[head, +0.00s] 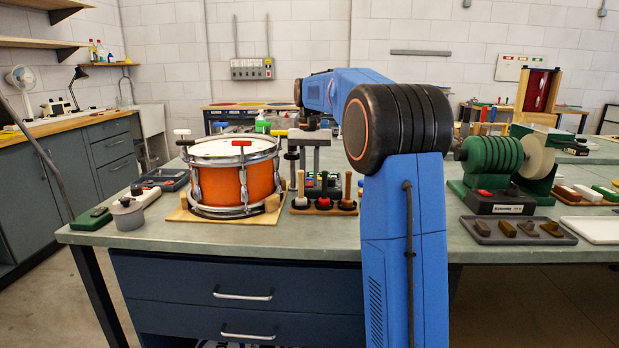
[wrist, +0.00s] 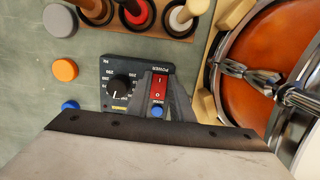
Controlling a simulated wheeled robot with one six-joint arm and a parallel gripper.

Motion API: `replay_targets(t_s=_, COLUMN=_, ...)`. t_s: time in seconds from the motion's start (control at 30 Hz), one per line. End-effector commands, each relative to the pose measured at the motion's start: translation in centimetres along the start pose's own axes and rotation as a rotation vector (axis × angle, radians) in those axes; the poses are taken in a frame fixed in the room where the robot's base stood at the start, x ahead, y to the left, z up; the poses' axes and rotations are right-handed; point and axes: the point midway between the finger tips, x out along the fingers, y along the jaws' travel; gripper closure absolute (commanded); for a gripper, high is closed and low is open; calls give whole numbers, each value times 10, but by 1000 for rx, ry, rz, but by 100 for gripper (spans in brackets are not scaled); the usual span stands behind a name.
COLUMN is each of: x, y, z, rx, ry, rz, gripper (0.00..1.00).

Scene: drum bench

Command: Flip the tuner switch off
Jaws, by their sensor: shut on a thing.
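The tuner (wrist: 123,85) is a dark box lying on the bench top in the wrist view. It has a black round knob (wrist: 120,87), a yellow label and a red rocker switch (wrist: 159,85) marked I and O under the word POWER. A blue button (wrist: 157,111) sits by the O end. My gripper (wrist: 161,78) has its grey fingers on either side of the red switch, shut on it. In the head view my gripper (head: 306,170) points down behind the mallet rack, and the tuner cannot be made out clearly there. Which way the rocker is tipped cannot be told.
The orange drum (head: 235,185) stands close to my gripper, and its rim (wrist: 213,70) is near the tuner. A mallet rack (head: 323,209) also stands close. Grey, orange (wrist: 65,70) and blue round pieces lie on the bench. A green grinder (head: 490,155) is to the right.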

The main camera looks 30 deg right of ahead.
Motion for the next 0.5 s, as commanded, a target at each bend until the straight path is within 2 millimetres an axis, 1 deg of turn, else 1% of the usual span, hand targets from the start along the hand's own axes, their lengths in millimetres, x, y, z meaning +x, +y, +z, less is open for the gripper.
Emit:
replay_targets(t_s=0.13, x=0, y=0, z=-2, rx=0, ry=-33, rz=-1, gripper=100)
replay_targets(t_s=0.4, x=-1, y=0, z=-1, rx=-1, ry=-36, rz=-1, gripper=100)
replay_targets(t_s=0.43, x=-1, y=0, z=-1, rx=-1, ry=-35, rz=-1, gripper=77)
replay_targets(t_s=0.47, x=-1, y=0, z=-2, rx=-1, ry=-35, rz=-1, gripper=70)
replay_targets(t_s=0.5, x=-1, y=0, z=-1, rx=-1, ry=-35, rz=-1, gripper=61)
